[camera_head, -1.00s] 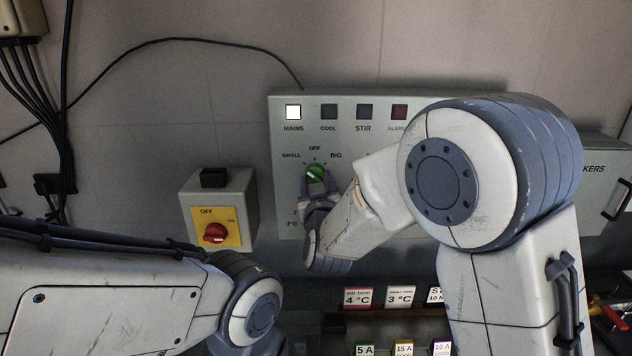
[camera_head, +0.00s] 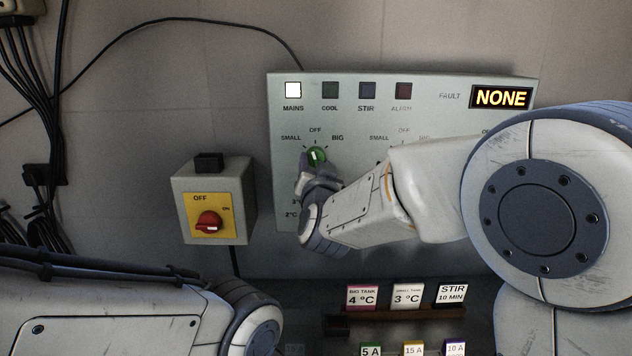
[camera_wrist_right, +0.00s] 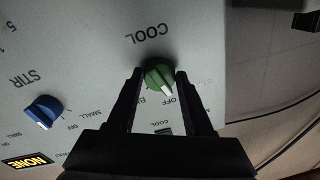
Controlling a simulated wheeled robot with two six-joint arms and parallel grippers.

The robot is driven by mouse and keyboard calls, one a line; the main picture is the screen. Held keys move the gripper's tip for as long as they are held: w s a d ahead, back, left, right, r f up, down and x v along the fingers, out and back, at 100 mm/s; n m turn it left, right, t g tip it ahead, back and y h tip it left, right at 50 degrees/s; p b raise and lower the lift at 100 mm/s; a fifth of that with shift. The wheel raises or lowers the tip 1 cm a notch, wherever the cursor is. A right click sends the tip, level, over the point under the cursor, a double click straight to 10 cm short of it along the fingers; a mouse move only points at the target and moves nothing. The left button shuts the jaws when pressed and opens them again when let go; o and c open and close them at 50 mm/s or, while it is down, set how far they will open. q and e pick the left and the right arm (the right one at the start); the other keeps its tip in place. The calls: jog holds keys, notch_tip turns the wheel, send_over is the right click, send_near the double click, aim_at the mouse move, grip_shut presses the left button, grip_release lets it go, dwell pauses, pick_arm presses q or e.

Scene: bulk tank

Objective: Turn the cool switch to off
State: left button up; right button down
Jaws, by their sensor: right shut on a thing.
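The green cool switch (camera_head: 317,156) is a round knob on the grey control panel (camera_head: 440,125), below the OFF label. In the right wrist view the knob (camera_wrist_right: 159,76) shows its white pointer mark towards the OFF label. My right gripper (camera_wrist_right: 160,72) has one black finger on each side of the knob and is shut on it. In the head view the right gripper (camera_head: 312,168) reaches the knob from below and is partly hidden by my wrist. My left arm shows at the lower left, but its gripper is out of view.
The MAINS lamp (camera_head: 293,90) is lit; the COOL lamp (camera_head: 330,90) is dark. The fault display (camera_head: 502,97) reads NONE. A red rotary switch (camera_head: 209,222) on a yellow plate is at left. A blue STIR knob (camera_wrist_right: 43,111) is beside the cool switch. Label cards (camera_head: 407,296) stand below.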

jog(key=shift+a+m+b, duration=0.1)
jog(key=shift+m+b, duration=1.5)
jog(key=shift+m, duration=0.1)
jog(key=shift+c, duration=1.5)
grip_release()
jog(key=shift+s, duration=0.15)
jog(key=s, duration=1)
jog(key=shift+d+f+b, duration=0.25)
jog(key=shift+f+b, duration=0.05)
jog(key=shift+b, duration=0.15)
jog(key=shift+s, duration=0.1)
